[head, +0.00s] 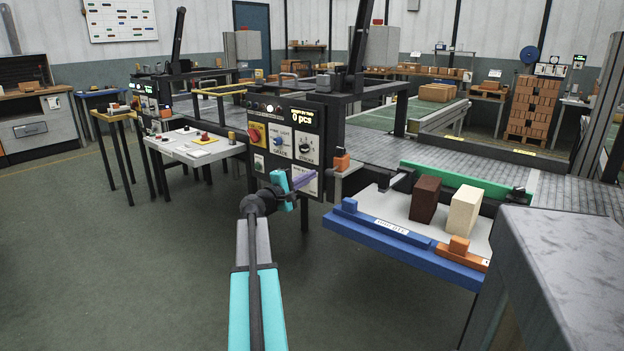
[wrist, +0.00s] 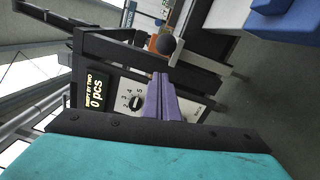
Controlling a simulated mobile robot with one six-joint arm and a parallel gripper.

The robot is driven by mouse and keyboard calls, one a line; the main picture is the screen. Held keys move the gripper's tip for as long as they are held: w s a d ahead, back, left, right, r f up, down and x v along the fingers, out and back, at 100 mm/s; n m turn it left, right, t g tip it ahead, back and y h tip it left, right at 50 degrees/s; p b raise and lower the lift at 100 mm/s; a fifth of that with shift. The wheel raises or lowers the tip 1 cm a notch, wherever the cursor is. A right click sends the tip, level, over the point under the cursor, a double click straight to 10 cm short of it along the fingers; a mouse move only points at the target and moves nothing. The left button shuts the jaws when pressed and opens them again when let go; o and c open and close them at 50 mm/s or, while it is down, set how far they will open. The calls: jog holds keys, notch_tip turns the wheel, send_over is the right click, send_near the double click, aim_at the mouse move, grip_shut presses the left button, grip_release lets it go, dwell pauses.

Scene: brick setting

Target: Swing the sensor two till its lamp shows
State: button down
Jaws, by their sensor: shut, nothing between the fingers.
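My gripper (head: 304,179) has purple fingers and is in front of the lower right part of the black control panel (head: 284,120). In the wrist view the fingers (wrist: 160,80) are together with nothing between them. An orange block (head: 341,162) sits on a bracket just right of the panel, apart from my fingers. In the wrist view an orange piece (wrist: 154,43) shows beyond the fingertips, beside a black ball knob (wrist: 167,45). Another orange block (head: 459,245) is at the tray's front right. I cannot tell which is sensor two, and no lit lamp shows on either.
The panel carries a "0 pcs" display (head: 302,116), dials and a red switch (head: 256,134). A blue-edged tray (head: 392,243) holds a dark brown brick (head: 425,199) and a cream brick (head: 463,213). A grey box (head: 575,265) stands front right. The floor at left is clear.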

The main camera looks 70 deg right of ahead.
jog(key=v, duration=1)
jog(key=shift+a, duration=0.2)
jog(key=shift+w+f, duration=0.2)
